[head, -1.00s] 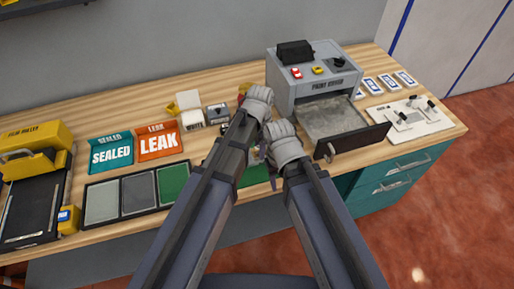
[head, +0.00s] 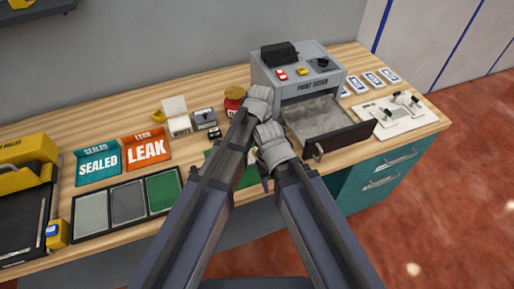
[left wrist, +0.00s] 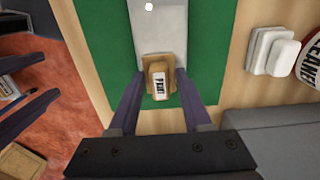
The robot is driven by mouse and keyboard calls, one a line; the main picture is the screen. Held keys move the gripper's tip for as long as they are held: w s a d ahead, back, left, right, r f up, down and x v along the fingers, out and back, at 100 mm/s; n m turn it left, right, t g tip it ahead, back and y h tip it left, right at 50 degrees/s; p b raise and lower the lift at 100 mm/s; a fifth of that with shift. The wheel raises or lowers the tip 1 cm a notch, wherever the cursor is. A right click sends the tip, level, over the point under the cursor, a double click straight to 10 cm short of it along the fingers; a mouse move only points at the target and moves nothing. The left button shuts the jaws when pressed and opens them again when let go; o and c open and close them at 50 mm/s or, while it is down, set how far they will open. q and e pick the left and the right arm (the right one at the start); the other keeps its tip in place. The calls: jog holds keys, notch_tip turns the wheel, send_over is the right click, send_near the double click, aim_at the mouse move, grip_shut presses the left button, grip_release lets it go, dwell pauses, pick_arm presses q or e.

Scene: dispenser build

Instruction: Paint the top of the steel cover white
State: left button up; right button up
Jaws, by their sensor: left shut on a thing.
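In the left wrist view my left gripper (left wrist: 160,100) is shut on a small tan and yellow paint tool (left wrist: 158,68) with a PAINT label. Beneath it a light grey plate, apparently the steel cover (left wrist: 160,28), lies on a green mat (left wrist: 210,50). The tool is over the cover's near end; I cannot tell whether they touch. A small white dot shows on the cover near the picture's top edge. In the head view the left gripper (head: 258,102) and right gripper (head: 272,140) are close together; arms hide the cover, and the right fingers' state is unclear.
A red jar (head: 234,93) stands just behind my left gripper. To the right is a grey machine (head: 312,88) with an open drawer (head: 332,132). SEALED (head: 98,167) and LEAK (head: 147,148) trays and a black sectioned tray (head: 75,222) sit left.

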pick_arm(q)
jog(key=shift+w+d, duration=0.25)
jog(key=shift+d, duration=0.3)
jog(key=shift+w+d, duration=0.25)
jog(key=shift+d, duration=0.3)
jog(key=shift+w+f, duration=0.1)
jog(key=shift+s+a, duration=0.25)
jog(key=shift+a, duration=0.35)
jog(key=shift+s+a, duration=0.2)
jog(key=shift+a, duration=0.35)
jog(key=shift+s+a, duration=0.35)
jog(key=shift+a, duration=0.15)
jog(key=shift+s+a, duration=0.3)
jog(key=shift+a, duration=0.5)
jog(key=shift+s+a, duration=0.25)
jog(key=shift+a, duration=0.5)
jog(key=shift+s+a, duration=0.25)
jog(key=shift+a, duration=0.5)
jog(key=shift+s+a, duration=0.25)
jog(key=shift+a, duration=0.45)
jog(key=shift+a, duration=0.1)
